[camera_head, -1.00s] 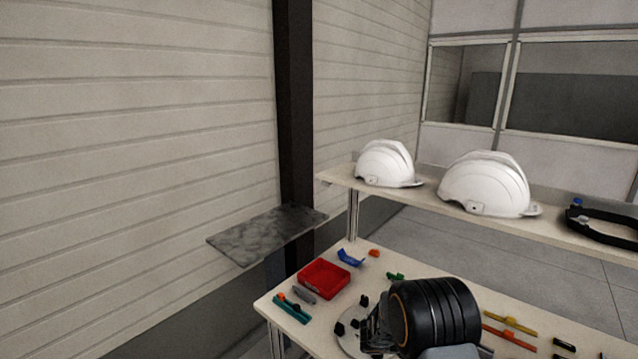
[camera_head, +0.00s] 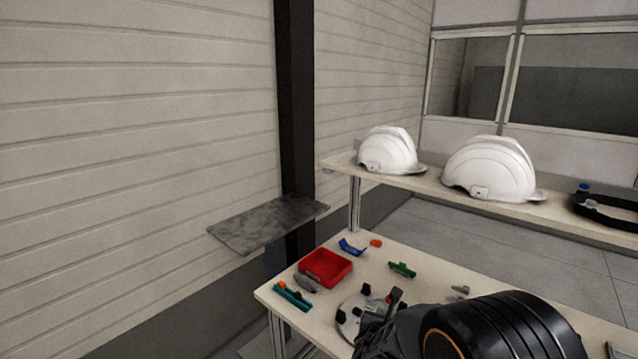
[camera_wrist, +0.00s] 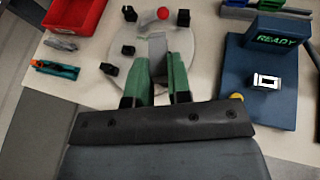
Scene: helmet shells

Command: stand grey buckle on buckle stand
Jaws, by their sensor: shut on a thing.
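My gripper (camera_wrist: 160,66) has green fingers and is shut on a small grey piece, which I take to be the grey buckle (camera_wrist: 157,46). The piece stands out beyond the fingertips, over or on a round pale grey plate (camera_wrist: 200,50). I cannot tell whether it touches the plate. Several black blocks (camera_wrist: 129,50) and a red ball (camera_wrist: 163,13) are on that plate. A dark blue base (camera_wrist: 236,62) with a READY display (camera_wrist: 279,40) and a white block (camera_wrist: 267,81) stands to the right in the wrist view. I cannot tell which item is the buckle stand.
A red tray (camera_head: 326,267) lies left of the plate, with a grey piece (camera_head: 306,284) and a teal piece (camera_head: 292,297) beside it. A green piece (camera_head: 402,269) lies behind the plate. White helmet shells (camera_head: 490,170) sit on the raised shelf.

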